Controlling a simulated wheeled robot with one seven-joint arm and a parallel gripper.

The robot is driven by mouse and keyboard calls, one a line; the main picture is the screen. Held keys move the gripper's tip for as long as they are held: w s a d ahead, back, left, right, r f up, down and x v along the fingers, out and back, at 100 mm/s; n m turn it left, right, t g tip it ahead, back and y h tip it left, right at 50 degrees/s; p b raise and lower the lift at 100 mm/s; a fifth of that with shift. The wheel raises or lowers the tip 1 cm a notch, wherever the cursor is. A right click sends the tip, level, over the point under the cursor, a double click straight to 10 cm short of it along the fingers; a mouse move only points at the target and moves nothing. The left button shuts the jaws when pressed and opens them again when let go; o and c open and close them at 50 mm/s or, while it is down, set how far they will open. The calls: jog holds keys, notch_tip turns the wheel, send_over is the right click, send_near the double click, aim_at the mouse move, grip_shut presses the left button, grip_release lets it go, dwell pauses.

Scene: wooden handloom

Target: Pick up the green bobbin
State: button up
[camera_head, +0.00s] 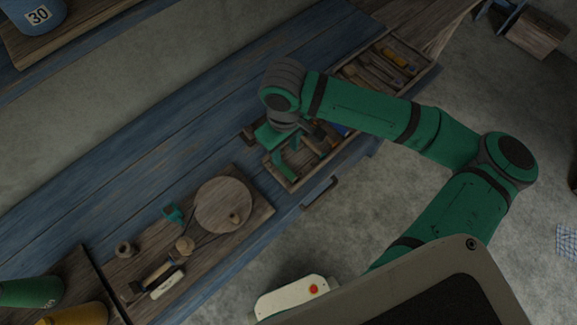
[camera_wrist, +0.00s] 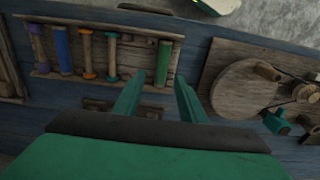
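The green bobbin (camera_wrist: 163,63) stands out in the wrist view at the right end of a row of bobbins in a shallow wooden tray (camera_wrist: 172,33). My gripper (camera_wrist: 159,80) is open, with one green finger to each side of the bobbin's near end in the picture. The fingers look empty, and I cannot tell how far above the bobbin they are. In the head view my gripper (camera_head: 284,160) is over the near left end of the tray (camera_head: 294,186), and my arm hides part of the tray. I cannot tell the bobbin from my green fingers there.
A blue bobbin (camera_wrist: 62,50) and several others lie left in the wrist view. A board with a round wooden disc (camera_head: 223,205) and small parts is to the left in the head view. A tool compartment (camera_head: 387,63) is farther right. Bare blue bench (camera_head: 180,150) lies behind.

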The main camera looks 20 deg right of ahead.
aim_at(284, 167)
notch_tip(284, 167, down, 4)
jog(key=shift+r, duration=0.25)
jog(key=shift+s+a+f, duration=0.1)
jog(key=shift+a+f, duration=0.05)
jog(key=shift+f, duration=1.3)
jog(key=shift+s+a+f, duration=0.1)
jog(key=shift+f, duration=1.3)
jog(key=shift+w, duration=0.1)
jog(key=shift+c, duration=0.4)
grip_shut()
